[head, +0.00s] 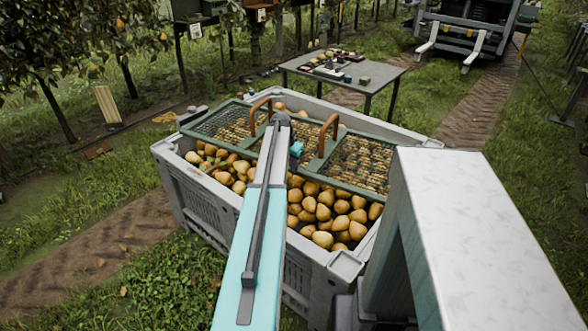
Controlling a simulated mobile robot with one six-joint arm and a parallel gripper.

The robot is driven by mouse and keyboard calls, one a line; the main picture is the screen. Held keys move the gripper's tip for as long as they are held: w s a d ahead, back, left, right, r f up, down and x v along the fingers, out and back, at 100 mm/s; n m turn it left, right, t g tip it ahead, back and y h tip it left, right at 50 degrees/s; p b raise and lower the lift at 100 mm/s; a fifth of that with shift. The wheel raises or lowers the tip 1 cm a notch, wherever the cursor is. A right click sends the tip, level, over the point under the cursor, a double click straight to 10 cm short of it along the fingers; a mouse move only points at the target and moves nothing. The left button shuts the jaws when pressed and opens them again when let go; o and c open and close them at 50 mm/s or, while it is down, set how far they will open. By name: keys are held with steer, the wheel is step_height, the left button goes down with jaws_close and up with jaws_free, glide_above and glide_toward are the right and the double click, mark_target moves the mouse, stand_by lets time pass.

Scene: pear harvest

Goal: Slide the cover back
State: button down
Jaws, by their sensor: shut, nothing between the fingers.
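A green-framed mesh cover (345,187) lies over the far part of a grey crate (195,192). It has two upright brown handles, a left handle (259,106) and a right handle (328,133). Many yellow-brown pears (325,207) fill the crate, bare along the near side and seen through the mesh at the far side. My arm reaches over the crate, and its far end is between the two handles. A small teal wrist part shows beside the arm. My fingers are hidden behind the arm, so contact with the cover cannot be seen.
A grey table (372,73) with small items stands behind the crate. A vehicle (468,32) is at the back right. Pear trees (70,45) stand at the left. Grass and dirt tracks surround the crate. My own pale body part blocks the lower right.

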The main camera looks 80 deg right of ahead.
steer(key=p+v, duration=0.1)
steer(key=v, duration=0.2)
steer(key=shift+s+r, duration=0.1)
stand_by(0.3)
